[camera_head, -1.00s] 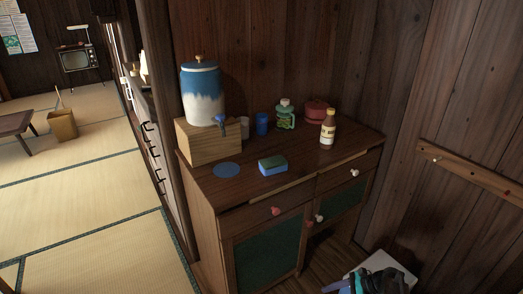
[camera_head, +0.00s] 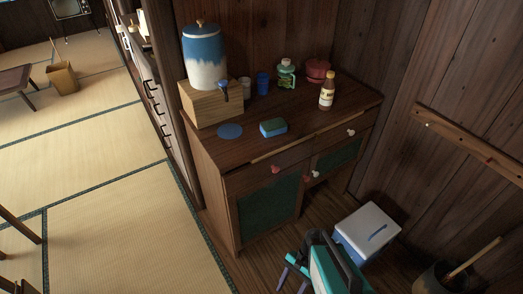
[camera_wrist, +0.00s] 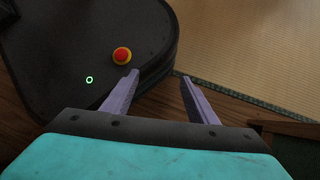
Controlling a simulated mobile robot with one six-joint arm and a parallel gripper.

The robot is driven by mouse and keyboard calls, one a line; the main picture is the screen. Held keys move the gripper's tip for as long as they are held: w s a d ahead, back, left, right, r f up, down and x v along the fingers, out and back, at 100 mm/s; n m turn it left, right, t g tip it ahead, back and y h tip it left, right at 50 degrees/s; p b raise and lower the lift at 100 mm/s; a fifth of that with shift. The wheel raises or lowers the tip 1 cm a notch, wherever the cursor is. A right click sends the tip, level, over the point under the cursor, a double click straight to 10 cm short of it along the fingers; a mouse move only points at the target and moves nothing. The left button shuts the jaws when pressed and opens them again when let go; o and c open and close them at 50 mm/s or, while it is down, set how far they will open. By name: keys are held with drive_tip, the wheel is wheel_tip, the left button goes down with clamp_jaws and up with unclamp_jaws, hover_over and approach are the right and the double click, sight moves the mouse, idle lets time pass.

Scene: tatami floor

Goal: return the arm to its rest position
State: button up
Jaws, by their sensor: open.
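My gripper (camera_wrist: 159,76) is open, with two purple fingers apart and nothing between them in the wrist view. It points down over the dark edge of my own base, which has a red button, with wooden floor and tatami beyond. In the head view my gripper (camera_head: 291,281) and teal arm show at the bottom, in front of the wooden cabinet (camera_head: 228,205) and low beside it. Part of the arm is cut off by the picture's lower edge.
A white-lidded blue box (camera_head: 368,226) stands close right of my arm. A bin (camera_head: 432,278) with a stick is at lower right. On the cabinet are a dispenser (camera_head: 206,70), sponge (camera_head: 273,127), brown bottle (camera_head: 327,92) and blue coaster (camera_head: 230,131). Open tatami (camera_head: 110,210) lies left.

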drive_tip(key=s+d+n+h, duration=0.4)
drive_tip(key=d+n, duration=0.2)
drive_tip(key=n, duration=0.3)
drive_tip(key=shift+d+r+t, duration=0.3)
